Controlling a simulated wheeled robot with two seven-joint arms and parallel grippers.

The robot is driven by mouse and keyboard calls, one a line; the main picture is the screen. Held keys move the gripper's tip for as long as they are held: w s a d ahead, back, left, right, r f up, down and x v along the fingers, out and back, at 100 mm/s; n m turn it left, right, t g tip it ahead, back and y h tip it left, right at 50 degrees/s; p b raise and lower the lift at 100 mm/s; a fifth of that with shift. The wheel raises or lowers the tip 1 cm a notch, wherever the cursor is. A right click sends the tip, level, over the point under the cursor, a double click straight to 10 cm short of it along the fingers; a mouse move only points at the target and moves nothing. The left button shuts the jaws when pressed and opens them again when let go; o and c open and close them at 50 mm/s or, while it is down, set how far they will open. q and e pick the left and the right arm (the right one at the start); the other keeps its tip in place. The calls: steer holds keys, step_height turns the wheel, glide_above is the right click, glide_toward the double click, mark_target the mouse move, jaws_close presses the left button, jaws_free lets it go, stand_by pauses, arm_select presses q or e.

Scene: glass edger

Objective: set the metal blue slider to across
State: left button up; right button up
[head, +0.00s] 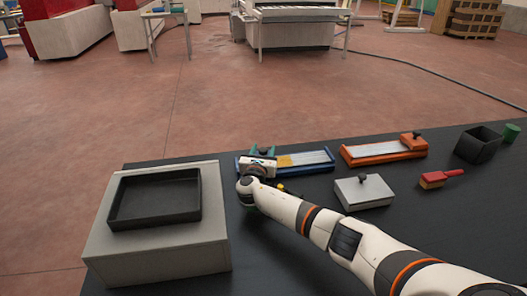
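The blue slider (318,167) lies on the dark table, a long blue-edged track with a pale metal strip and a yellow section towards its left. My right gripper (262,154) is over the left end of this track, with its arm coming in from the lower right. The gripper and wrist hide that end, so any sliding block or knob there cannot be made out. Teal and dark parts show around the fingers, and whether they are open or shut is unclear. My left gripper is not in view.
An orange slider (375,151) has its knobbed block at the right end. A grey knobbed block (376,194), a red-handled brush (433,181), a dark open box (476,147) and a green cylinder (511,132) stand right. A black tray (155,222) sits on a grey box (203,262) at left.

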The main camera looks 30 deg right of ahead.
mark_target(262, 154)
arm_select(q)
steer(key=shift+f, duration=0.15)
arm_select(e)
steer(key=shift+v, duration=3.75)
